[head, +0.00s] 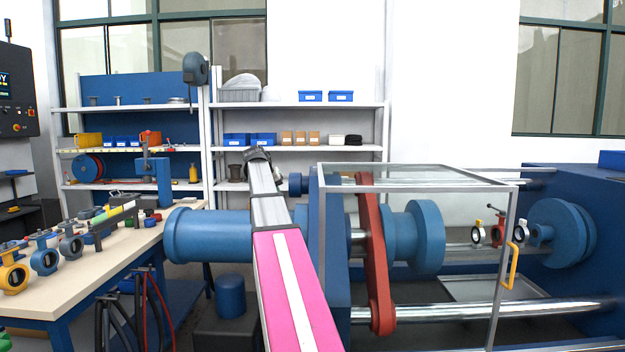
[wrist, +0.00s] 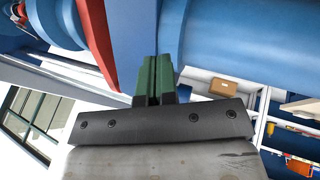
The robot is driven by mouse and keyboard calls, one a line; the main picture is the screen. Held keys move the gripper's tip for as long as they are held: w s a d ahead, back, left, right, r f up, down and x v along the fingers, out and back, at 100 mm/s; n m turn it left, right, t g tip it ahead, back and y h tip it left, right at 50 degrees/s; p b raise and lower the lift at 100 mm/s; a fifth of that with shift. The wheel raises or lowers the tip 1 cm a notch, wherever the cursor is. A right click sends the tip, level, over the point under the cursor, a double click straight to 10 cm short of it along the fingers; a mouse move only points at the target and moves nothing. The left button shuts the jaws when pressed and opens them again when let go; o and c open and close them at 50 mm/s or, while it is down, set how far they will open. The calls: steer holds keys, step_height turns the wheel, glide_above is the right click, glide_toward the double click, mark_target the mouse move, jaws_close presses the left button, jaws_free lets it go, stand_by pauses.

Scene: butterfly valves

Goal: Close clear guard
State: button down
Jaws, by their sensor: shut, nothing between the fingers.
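The clear guard (head: 420,176) is a see-through box with a grey frame in the right half of the head view. It stands around the red arm and a blue flange of the machine. A yellow handle (head: 512,265) is on its right end, and there is a gap between that end and the blue housing at the right. My gripper (wrist: 158,60) has its green fingers together and empty in the wrist view, close to a blue cylinder. In the head view my arm reaches up left of the guard, away from the handle; the fingers are not clear there.
A blue machine housing (head: 590,275) stands at the right, with a round flange (head: 562,232). The red arm (head: 372,255) and blue cylinder (head: 215,235) are near my arm. A workbench (head: 110,262) with several valves is at the left. Shelves (head: 300,104) stand behind.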

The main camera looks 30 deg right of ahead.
mark_target(474, 178)
steer(key=d+r+m+h, duration=0.15)
steer(key=d+r, duration=0.35)
steer(key=r, duration=0.8)
steer(key=s+d+f, duration=0.2)
steer(key=d+f, duration=0.6)
steer(key=d, duration=0.1)
steer(key=shift+d, duration=0.4)
steer(key=shift+s+d, duration=0.1)
steer(key=shift+s, duration=0.1)
steer(key=s+d, duration=1.1)
steer(key=d, duration=0.7)
steer(key=s+d, duration=1.2)
steer(key=d, duration=0.7)
steer(key=s+d, duration=1.1)
steer(key=d, duration=0.8)
steer(key=shift+s+d, duration=0.25)
